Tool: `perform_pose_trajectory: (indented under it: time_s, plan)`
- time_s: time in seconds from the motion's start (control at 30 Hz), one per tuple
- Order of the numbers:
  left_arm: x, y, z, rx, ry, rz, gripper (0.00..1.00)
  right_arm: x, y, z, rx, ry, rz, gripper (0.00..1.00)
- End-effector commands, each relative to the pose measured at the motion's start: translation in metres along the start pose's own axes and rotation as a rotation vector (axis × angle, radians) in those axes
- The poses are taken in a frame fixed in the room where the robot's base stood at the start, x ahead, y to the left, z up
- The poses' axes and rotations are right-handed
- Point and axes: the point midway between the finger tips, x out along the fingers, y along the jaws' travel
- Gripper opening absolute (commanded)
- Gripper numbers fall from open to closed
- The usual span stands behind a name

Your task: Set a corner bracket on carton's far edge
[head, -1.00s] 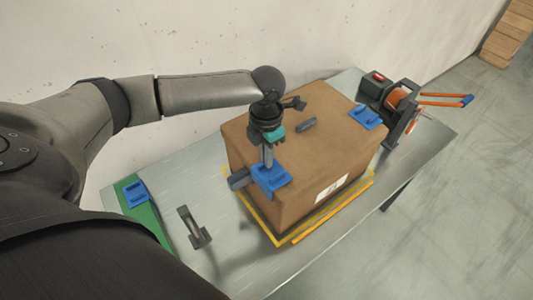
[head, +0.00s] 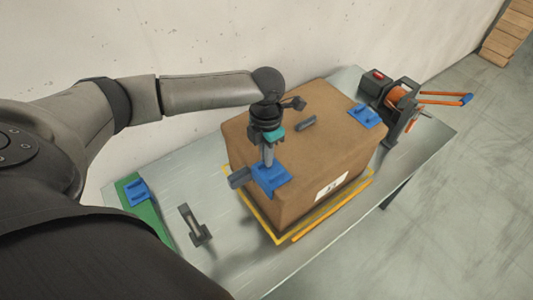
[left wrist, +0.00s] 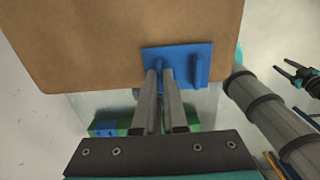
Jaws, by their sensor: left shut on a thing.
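My left gripper (head: 268,162) is shut on a blue corner bracket (head: 272,180). It holds the bracket at the left top edge of the brown carton (head: 320,165); I cannot tell whether it rests on the edge. In the left wrist view the held bracket (left wrist: 195,66) overlaps the carton edge, with the fingers (left wrist: 160,80) on its rib. A second blue bracket (head: 366,116) sits on the carton's right top edge. A third blue bracket (head: 137,193) lies on a green mat (head: 157,227). My right gripper (left wrist: 290,72) shows small in the left wrist view, fingers apart and empty.
A grey handled tool (head: 195,226) lies on the metal table (head: 225,255). A strapping tool with orange handles (head: 405,97) stands at the right. A yellow frame (head: 262,222) surrounds the carton's base. A wall is behind.

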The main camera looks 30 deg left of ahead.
Motion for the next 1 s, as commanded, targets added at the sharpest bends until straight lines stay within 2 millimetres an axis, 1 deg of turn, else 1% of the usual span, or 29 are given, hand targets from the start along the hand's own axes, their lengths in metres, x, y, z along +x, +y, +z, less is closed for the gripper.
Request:
perform_pose_trajectory:
  time_s: [0.1, 0.13, 0.43, 0.6, 0.67, 0.83, 1.0]
  plan:
    - [0.0001, -0.0003, 0.0, 0.0, 0.0, -0.001, 0.0, 0.0001, 0.0001, 0.0, 0.0, 0.0, 0.0, 0.5]
    - [0.0001, -0.0003, 0.0, 0.0, 0.0, -0.001, 0.1, 0.0001, 0.0001, 0.0, 0.0, 0.0, 0.0, 0.5]
    - [0.0, -0.0004, -0.0001, 0.0, 0.0, -0.001, 0.44, 0.0001, 0.0001, -0.0001, 0.0, 0.0, 0.0, 0.5]
    - [0.0, -0.0004, -0.0001, 0.0, 0.0, -0.001, 0.44, 0.0001, 0.0001, -0.0002, 0.0, 0.0, 0.0, 0.5]
    - [0.0002, -0.0004, -0.0002, 0.0, 0.001, -0.001, 0.5, 0.0001, 0.0001, -0.0002, 0.0, 0.0, 0.0, 0.5]
    - [0.0001, -0.0004, -0.0002, 0.0, 0.001, -0.001, 0.69, 0.0001, 0.0002, -0.0002, 0.0, 0.0, 0.0, 0.5]
    - [0.0001, -0.0003, -0.0001, 0.0, 0.001, -0.001, 0.69, 0.0001, 0.0002, -0.0003, 0.0, 0.0, 0.0, 0.5]
